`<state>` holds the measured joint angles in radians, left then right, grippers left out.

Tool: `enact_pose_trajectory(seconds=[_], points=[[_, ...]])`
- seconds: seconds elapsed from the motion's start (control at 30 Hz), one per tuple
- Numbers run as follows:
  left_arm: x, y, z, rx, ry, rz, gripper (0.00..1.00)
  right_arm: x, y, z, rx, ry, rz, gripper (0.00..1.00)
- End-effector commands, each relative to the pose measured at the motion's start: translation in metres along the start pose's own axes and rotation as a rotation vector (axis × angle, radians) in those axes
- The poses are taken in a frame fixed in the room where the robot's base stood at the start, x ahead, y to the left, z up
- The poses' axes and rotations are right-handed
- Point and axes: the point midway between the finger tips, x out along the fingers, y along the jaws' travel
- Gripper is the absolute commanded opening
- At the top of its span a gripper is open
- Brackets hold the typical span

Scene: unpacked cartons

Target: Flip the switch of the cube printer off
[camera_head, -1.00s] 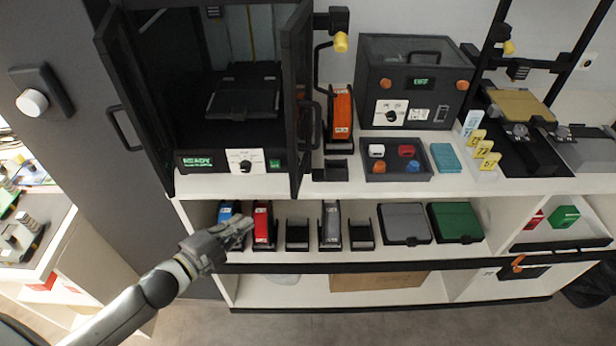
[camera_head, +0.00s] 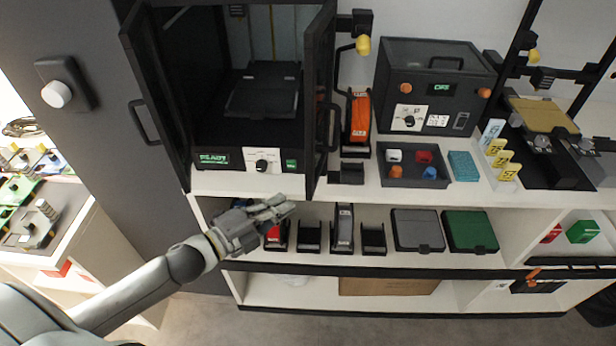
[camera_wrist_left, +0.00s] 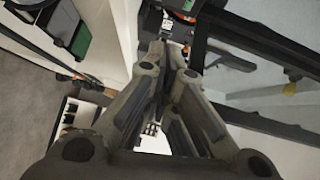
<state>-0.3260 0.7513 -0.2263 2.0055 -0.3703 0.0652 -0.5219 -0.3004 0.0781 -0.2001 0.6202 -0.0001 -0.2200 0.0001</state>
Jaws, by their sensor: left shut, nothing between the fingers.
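The cube printer (camera_head: 228,174) is a big black enclosure at the upper left of the head view, with its glass doors swung open. Its front strip has a green-lit display, a white panel with a black knob (camera_head: 261,166) and a small green switch (camera_head: 291,165). My left gripper (camera_head: 285,205) is shut and empty, in front of the shelf edge, below the knob and switch in the picture and apart from them. In the left wrist view its fingers (camera_wrist_left: 170,68) lie together and hide part of what is ahead. My right gripper is not in view.
The open right door (camera_head: 319,100) stands beside the switch. A smaller black box (camera_head: 436,90) and a grey tray (camera_head: 385,178) of coloured pieces stand to the right. Spools and boxes fill the shelf below, including a green box (camera_head: 469,231). A wall knob (camera_head: 57,94) is at left.

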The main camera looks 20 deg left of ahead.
Motion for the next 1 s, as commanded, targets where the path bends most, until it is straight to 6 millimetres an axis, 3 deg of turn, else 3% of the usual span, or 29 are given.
enact_pose_trajectory(seconds=[0.53, 0.73, 1.0], points=[[0.083, -0.004, 0.0, 0.001, 0.0, -0.003, 0.0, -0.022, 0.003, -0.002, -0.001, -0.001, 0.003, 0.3], [0.099, -0.002, 0.019, 0.001, -0.001, 0.0, 0.0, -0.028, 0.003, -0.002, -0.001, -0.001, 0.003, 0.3], [0.108, 0.0, 0.028, -0.001, 0.001, 0.0, 0.0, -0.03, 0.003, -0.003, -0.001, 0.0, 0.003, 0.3]])
